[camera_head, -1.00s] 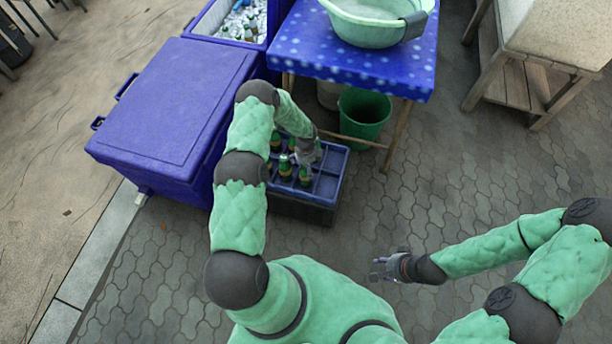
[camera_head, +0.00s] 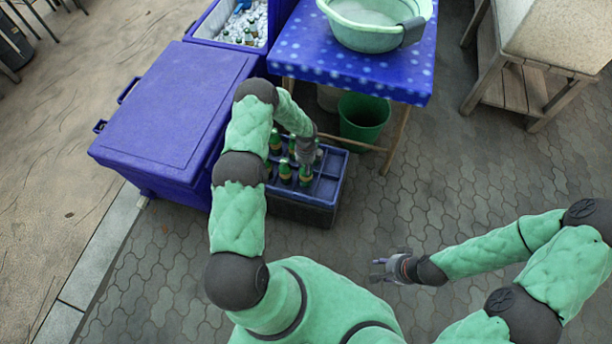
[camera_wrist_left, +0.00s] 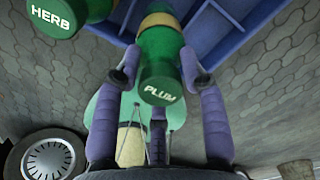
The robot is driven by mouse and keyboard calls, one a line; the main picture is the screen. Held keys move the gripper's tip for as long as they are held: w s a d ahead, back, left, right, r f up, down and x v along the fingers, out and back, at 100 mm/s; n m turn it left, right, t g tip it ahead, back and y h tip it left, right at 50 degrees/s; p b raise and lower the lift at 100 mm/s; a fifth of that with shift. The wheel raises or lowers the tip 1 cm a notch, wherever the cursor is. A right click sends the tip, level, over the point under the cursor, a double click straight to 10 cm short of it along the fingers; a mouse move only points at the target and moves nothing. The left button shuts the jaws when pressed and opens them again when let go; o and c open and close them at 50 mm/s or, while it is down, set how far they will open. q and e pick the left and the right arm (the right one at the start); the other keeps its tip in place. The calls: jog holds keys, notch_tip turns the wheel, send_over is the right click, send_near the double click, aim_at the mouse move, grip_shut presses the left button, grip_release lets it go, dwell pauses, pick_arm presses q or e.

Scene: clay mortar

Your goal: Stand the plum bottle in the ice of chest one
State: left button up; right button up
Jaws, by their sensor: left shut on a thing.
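The plum bottle (camera_wrist_left: 162,72), green with a cap lettered PLUM and a yellowish band, is between the fingers of my left gripper (camera_wrist_left: 158,78) in the left wrist view. The gripper is shut on it near the cap. In the head view my left gripper (camera_head: 307,157) is over the blue crate (camera_head: 318,208); whether the bottle's base is clear of the crate cannot be told. An open blue chest (camera_head: 208,20) with ice and several bottles stands at the top; no chest number is readable. My right gripper (camera_head: 381,268) is empty and looks open above the paving.
A herb bottle (camera_wrist_left: 58,18) is beside the plum one; several bottles share the crate. A closed blue chest (camera_head: 170,115) stands left of the crate. A blue spotted table (camera_head: 350,72) with a green basin (camera_head: 372,38) stands behind, a green bucket (camera_head: 362,118) beneath it.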

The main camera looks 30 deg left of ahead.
pick_arm(q)
notch_tip(320, 180, up, 16)
jog(key=p, duration=1)
